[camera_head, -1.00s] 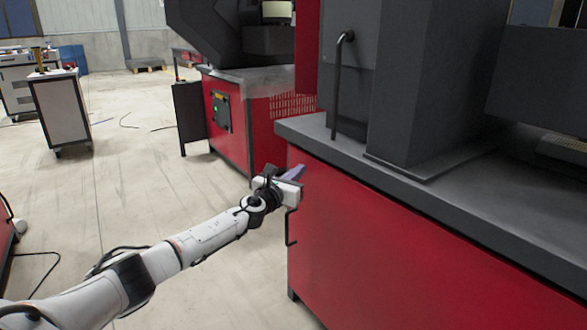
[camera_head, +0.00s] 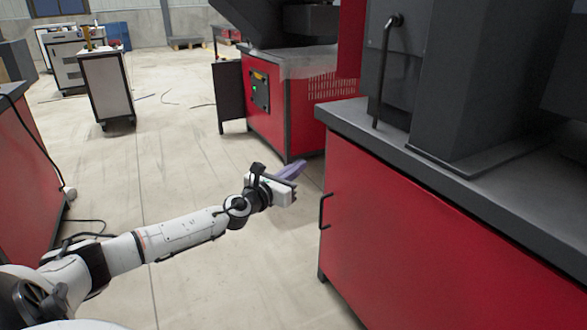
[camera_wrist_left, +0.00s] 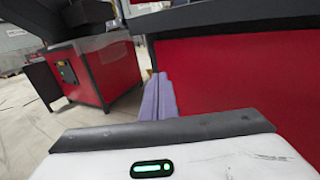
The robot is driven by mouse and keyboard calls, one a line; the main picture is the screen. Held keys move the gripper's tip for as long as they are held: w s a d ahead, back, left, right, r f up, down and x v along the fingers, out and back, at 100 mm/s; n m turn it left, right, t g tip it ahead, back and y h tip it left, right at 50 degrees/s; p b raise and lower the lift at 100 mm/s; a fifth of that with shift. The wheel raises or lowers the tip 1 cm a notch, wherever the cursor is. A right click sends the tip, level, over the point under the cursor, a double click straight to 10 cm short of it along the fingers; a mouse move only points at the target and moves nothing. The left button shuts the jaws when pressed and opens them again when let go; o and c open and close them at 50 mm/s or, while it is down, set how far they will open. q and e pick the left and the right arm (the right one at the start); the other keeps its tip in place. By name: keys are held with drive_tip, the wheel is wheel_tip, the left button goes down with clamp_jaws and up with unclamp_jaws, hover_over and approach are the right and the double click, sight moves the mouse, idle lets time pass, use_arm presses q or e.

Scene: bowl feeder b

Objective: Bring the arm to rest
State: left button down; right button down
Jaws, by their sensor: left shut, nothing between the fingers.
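My left arm reaches in from the lower left, stretched out over the floor. Its gripper (camera_head: 291,170) is shut and empty, with its purple fingers pressed together and pointing away to the right. It is in the air to the left of the red machine cabinet (camera_head: 420,225), apart from it in the head view. The closed purple fingers also show in the left wrist view (camera_wrist_left: 158,98), in front of the red cabinet side. My right gripper is in neither view.
The red cabinet with a grey worktop (camera_head: 345,115) and a black door handle (camera_head: 323,211) fills the right side. A second red machine (camera_head: 290,115) stands further back. A white cart (camera_head: 107,85) stands at the back left. A red cabinet (camera_head: 25,180) is at the left edge.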

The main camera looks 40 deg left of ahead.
use_arm(q)
drive_tip(key=shift+s+a, duration=0.1)
drive_tip(key=shift+s, duration=0.4)
